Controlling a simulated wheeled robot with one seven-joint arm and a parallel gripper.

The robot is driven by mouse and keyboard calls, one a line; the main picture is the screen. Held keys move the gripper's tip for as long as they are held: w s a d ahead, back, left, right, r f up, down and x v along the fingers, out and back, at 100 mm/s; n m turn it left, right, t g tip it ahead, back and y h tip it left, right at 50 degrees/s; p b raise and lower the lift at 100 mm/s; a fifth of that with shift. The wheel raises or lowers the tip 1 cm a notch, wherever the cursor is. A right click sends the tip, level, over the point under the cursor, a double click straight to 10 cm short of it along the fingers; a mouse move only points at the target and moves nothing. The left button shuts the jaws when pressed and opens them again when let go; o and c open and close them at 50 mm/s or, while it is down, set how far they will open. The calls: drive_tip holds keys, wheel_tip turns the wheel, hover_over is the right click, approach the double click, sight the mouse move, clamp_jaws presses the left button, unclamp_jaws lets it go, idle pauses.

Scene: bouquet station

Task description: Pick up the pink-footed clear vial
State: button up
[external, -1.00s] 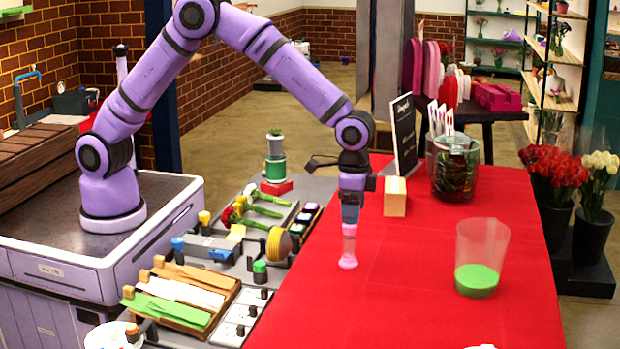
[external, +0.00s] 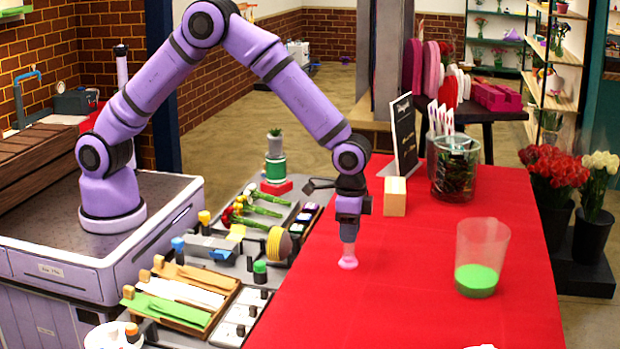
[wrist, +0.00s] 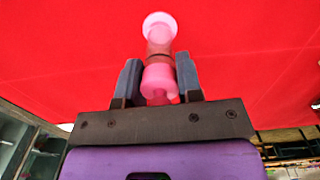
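The pink-footed clear vial (external: 348,262) stands upright on the red table, with only its pink foot showing below my gripper in the external view. My gripper (external: 348,237) points straight down over it. In the wrist view my gripper's two dark fingers (wrist: 159,82) stand apart, one on each side of the vial (wrist: 159,53). They look open around its upper part, with little or no gap; contact is hard to tell. The vial's pinkish upper end lies between the fingers, and its round pale pink foot lies beyond them.
A wooden block (external: 395,197) and a black sign (external: 404,135) stand behind my gripper. A clear cup with green contents (external: 481,258) stands to the right. A glass jar (external: 455,170) is at the back. The red tabletop (external: 420,290) around the vial is clear.

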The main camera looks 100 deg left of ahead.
clamp_jaws()
drive_tip(key=shift+r, duration=0.15)
